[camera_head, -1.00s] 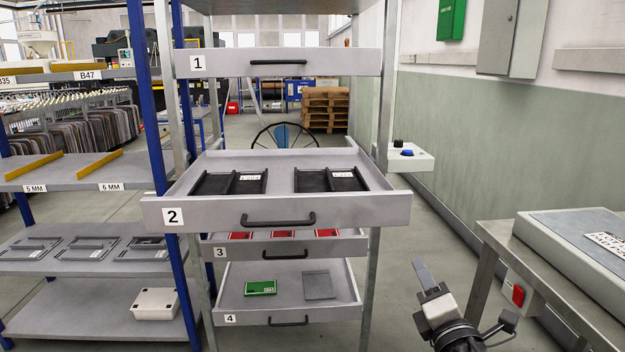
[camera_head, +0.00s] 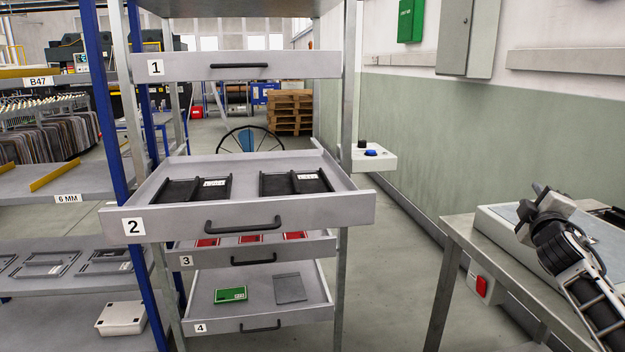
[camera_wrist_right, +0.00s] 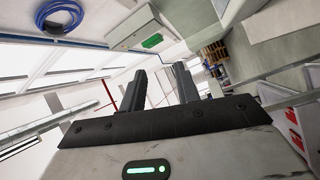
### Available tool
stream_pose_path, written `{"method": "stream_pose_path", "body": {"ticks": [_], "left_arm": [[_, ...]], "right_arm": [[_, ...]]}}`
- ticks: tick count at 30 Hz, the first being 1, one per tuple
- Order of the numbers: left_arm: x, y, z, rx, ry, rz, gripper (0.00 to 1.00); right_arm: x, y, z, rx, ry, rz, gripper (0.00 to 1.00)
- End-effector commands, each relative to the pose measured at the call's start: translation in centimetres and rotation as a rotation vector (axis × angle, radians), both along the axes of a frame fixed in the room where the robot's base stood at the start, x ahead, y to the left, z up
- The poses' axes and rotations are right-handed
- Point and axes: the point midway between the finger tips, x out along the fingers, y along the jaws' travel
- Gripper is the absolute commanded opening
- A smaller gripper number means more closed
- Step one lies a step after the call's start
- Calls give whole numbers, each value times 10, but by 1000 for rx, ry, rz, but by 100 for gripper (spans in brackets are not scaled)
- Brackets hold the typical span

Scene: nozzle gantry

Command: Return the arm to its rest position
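My right arm comes in from the right edge of the head view. Its right gripper (camera_head: 532,207) is raised in front of the workbench at the right, clear of the drawers. In the right wrist view the two dark fingers (camera_wrist_right: 162,80) stand apart with nothing between them. The wrist view looks tilted toward the wall and ceiling. My left gripper is in neither view.
Drawer 2 (camera_head: 290,211) is pulled out and holds black trays. Drawer 3 (camera_head: 310,249) and drawer 4 (camera_head: 300,315) are also out; drawer 1 (camera_head: 290,67) looks shut. A metal workbench (camera_head: 462,232) stands at the right. Floor shows between rack and bench.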

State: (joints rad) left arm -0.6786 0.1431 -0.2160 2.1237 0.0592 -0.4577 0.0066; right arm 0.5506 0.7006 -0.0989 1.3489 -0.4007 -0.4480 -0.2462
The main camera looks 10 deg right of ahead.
Motion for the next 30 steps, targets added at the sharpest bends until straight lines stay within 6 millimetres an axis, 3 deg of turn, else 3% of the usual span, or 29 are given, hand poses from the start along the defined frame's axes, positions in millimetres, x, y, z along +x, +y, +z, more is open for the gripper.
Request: {"method": "stream_pose_path", "body": {"ticks": [8, 9, 17, 20, 23, 27, 30], "left_arm": [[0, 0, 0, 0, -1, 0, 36], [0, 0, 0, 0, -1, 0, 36], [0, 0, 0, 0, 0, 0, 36], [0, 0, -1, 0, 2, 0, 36], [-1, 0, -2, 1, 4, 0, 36], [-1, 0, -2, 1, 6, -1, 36], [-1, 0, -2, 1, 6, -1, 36]], "right_arm": [[11, 25, -29, 695, -130, 142, 32], [8, 40, -50, 697, -96, 155, 32], [-22, 125, -150, 768, 62, 239, 32], [-49, 167, -195, 821, 136, 274, 32], [-88, 214, -240, 894, 215, 308, 32], [-157, 280, -289, 1022, 317, 340, 32], [-212, 322, -311, 1127, 379, 344, 32]]}}
